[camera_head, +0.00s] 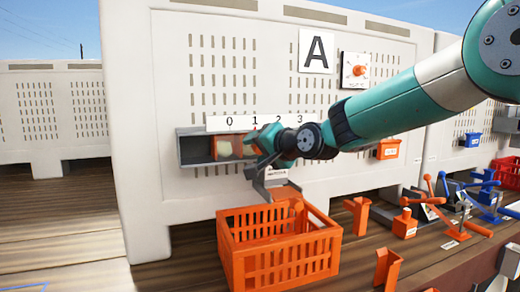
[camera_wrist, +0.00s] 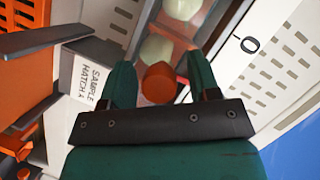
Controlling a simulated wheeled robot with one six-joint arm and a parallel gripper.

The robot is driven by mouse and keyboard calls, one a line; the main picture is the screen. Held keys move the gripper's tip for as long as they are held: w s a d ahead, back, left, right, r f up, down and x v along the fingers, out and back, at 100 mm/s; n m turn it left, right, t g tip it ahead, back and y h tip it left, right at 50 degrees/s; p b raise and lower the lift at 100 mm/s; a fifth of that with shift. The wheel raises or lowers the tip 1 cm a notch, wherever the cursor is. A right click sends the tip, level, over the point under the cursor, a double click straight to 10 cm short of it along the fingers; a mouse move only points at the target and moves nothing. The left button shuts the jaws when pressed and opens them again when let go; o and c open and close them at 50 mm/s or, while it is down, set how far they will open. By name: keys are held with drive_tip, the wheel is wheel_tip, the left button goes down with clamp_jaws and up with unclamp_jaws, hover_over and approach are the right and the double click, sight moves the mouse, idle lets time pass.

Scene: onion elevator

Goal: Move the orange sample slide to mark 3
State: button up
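The orange sample slide (camera_head: 236,138) sits in a grey rail (camera_head: 195,149) on the pale crate wall, below a strip with marks 0, 1, 2, 3 (camera_head: 262,122). Its visible part lies below marks 0 and 1; my gripper (camera_head: 258,142) covers its right part. In the wrist view, an orange knob (camera_wrist: 159,83) lies between the two teal fingers of my gripper (camera_wrist: 162,78). The fingers are apart, with a gap showing beside the knob. Pale round onions (camera_wrist: 156,48) show behind the knob. Which mark the knob lines up with is hidden.
A grey chute labelled "SAMPLE HATCH A" (camera_wrist: 88,75) is beside the fingers in the wrist view. Below my gripper stands an orange basket (camera_head: 232,262). Orange brackets (camera_head: 358,214) and blue and orange tools (camera_head: 452,225) lie to the right. A dial (camera_head: 358,71) is on the wall.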

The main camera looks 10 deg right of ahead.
drive_tip(key=shift+d, duration=0.1)
drive_tip(key=b+v, duration=0.5)
drive_tip(key=v, duration=1.2)
drive_tip(key=shift+s+b, duration=0.25)
drive_tip(key=shift+b, duration=0.15)
drive_tip(key=shift+d, duration=0.1)
drive_tip(key=s+a+f+n+g, duration=0.3)
drive_tip(key=s+f+g, duration=0.15)
drive_tip(key=f, duration=0.25)
drive_tip(key=s+a+f+n+g, duration=0.35)
drive_tip(key=s+f, duration=0.25)
drive_tip(key=f, duration=0.2)
drive_tip(key=s+f+n+g+h, duration=0.3)
drive_tip(key=s+f+n+g, duration=0.2)
drive_tip(key=s, duration=0.8)
wheel_tip(320, 180, down, 4)
drive_tip(key=shift+s+d+r+n+g, duration=0.1)
drive_tip(key=shift+s+d+n+g, duration=0.2)
drive_tip(key=shift+n, duration=0.35)
drive_tip(key=shift+a, duration=0.15)
